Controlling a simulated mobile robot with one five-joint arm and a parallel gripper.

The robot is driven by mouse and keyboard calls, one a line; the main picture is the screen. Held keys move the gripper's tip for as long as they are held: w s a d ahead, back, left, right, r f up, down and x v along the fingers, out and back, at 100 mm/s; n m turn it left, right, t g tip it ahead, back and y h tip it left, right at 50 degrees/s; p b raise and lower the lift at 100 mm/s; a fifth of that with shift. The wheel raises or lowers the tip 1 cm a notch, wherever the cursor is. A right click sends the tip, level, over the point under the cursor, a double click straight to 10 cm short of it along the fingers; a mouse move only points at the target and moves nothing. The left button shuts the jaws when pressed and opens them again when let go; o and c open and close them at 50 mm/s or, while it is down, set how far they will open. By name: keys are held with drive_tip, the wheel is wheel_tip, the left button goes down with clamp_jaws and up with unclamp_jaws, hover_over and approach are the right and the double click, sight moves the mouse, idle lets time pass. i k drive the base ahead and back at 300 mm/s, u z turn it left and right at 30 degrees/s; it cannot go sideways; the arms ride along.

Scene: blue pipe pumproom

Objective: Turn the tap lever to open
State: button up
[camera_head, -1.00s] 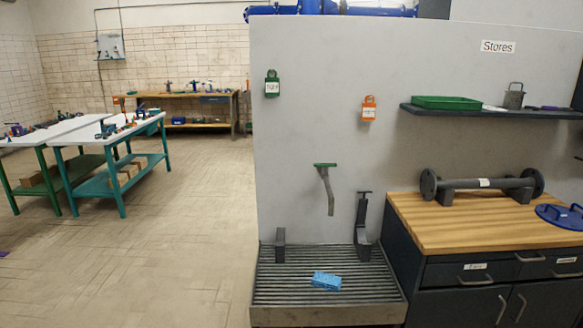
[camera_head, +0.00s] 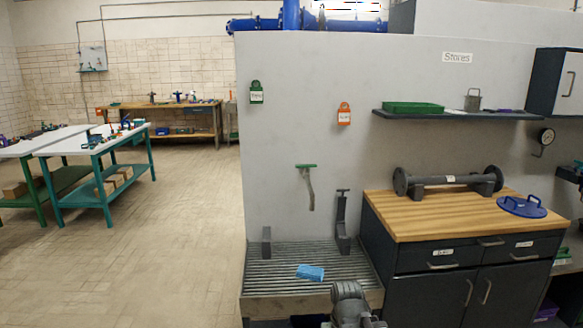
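The tap (camera_head: 309,187) comes out of the grey partition wall above a slatted drain grate. Its green lever (camera_head: 306,166) lies crosswise on top, and a bent grey spout hangs down below it. Part of my arm shows at the bottom edge of the view, in front of the grate and well below and apart from the tap. My gripper's fingertips cannot be made out, so I cannot tell whether it is open or shut.
A wooden-topped cabinet (camera_head: 440,222) with a flanged pipe (camera_head: 450,180) stands close on the right. A shelf (camera_head: 455,115) juts out above it. The floor at left is open.

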sight(305, 166)
drive_tip(key=u, duration=0.1)
drive_tip(key=i, duration=1)
drive_tip(key=z, duration=0.05)
